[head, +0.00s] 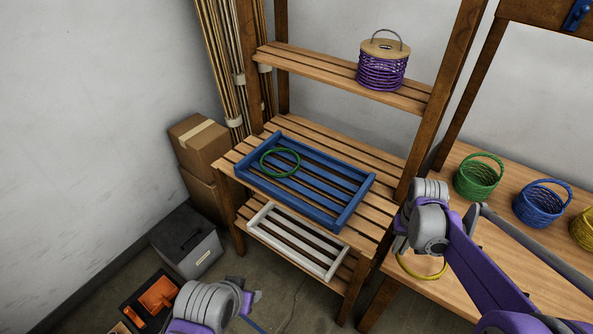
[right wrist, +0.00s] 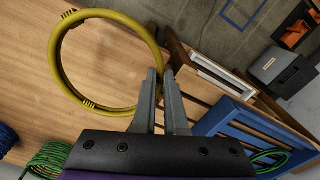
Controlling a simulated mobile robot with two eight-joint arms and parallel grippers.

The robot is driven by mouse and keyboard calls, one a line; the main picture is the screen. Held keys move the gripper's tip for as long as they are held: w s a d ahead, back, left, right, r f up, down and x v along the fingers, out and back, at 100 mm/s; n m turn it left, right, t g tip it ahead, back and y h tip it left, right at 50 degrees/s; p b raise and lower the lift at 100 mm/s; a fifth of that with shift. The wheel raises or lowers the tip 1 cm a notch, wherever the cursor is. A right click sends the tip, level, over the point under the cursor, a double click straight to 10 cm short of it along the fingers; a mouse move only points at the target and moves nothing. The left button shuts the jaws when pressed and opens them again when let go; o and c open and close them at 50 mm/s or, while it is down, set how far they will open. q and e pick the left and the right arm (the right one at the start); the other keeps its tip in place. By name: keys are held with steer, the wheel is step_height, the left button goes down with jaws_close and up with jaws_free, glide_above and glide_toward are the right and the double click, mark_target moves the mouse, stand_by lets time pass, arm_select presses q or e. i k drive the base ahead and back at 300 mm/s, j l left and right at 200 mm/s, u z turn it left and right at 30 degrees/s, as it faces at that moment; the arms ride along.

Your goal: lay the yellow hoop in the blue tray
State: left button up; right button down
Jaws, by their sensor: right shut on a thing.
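The yellow hoop (head: 424,277) hangs at my right gripper (head: 402,247), by the left end of the right-hand bench. In the right wrist view, the right gripper's fingers (right wrist: 166,75) are shut on the rim of the yellow hoop (right wrist: 61,62). The blue tray (head: 291,201) rests on the slatted shelf, left of the right gripper and apart from it. A green hoop (head: 263,168) lies in the tray's left part. The tray also shows in the right wrist view (right wrist: 232,118). My left gripper (head: 252,299) is low in the head view; its fingers are unclear.
A white slatted tray (head: 263,215) sits on the shelf below. Green (head: 477,179), blue (head: 541,206) and yellow (head: 585,230) baskets stand on the right bench (head: 470,250). A rack post (head: 432,130) rises between bench and blue tray. A purple coil (head: 381,73) is on the upper shelf.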

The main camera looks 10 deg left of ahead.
mark_target(330, 189)
steer(key=i+j, duration=0.15)
steer(key=j, duration=0.15)
steer(key=i+j+z, duration=0.1)
steer(key=i+j, duration=0.2)
steer(key=j, duration=0.25)
steer(key=i+j+z, duration=0.15)
steer(key=i+j, duration=0.2)
steer(key=i, duration=0.1)
